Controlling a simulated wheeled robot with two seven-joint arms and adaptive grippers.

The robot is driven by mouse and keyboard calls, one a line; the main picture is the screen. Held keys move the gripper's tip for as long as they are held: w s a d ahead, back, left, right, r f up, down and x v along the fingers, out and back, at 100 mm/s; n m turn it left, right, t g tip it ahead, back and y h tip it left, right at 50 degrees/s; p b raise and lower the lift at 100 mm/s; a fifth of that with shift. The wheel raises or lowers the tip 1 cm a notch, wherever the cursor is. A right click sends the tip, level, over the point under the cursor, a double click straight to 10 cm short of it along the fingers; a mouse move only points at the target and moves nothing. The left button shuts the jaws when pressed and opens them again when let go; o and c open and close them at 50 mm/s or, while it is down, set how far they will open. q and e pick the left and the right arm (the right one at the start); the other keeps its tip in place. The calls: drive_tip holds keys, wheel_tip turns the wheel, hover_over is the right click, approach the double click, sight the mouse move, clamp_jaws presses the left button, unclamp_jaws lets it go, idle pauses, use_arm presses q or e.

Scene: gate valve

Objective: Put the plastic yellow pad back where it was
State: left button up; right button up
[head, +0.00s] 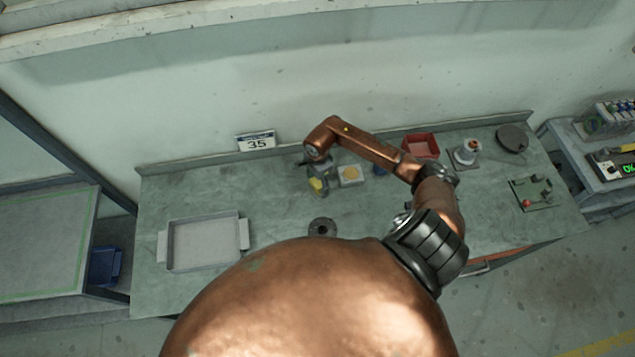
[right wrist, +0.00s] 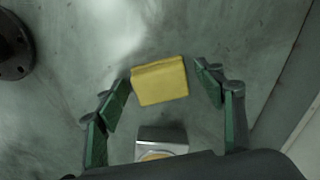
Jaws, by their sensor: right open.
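The yellow pad (right wrist: 160,82) is a small block with a folded-looking top edge; in the right wrist view it lies between my right gripper's spread fingers, with gaps on both sides. In the head view the pad (head: 317,186) shows partly under my right gripper (head: 316,175), on or just above the workbench (head: 280,200). My right gripper, also in the right wrist view (right wrist: 163,91), is open and holds nothing. Beside the pad is a silver block with a yellow round top (head: 350,175), also seen in the right wrist view (right wrist: 161,139). My left gripper is out of view.
A dark ring-shaped part (head: 322,228) lies in front of the pad. A grey tray (head: 205,243) is at left, a red bin (head: 421,145) at the back right. A "35" sign (head: 256,141) stands at the back edge. Bench between tray and ring is clear.

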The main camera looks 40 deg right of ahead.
sight(318, 183)
wheel_tip(318, 183, up, 12)
drive_tip(key=b, duration=0.3)
drive_tip(key=shift+s, duration=0.1)
idle(0.5)
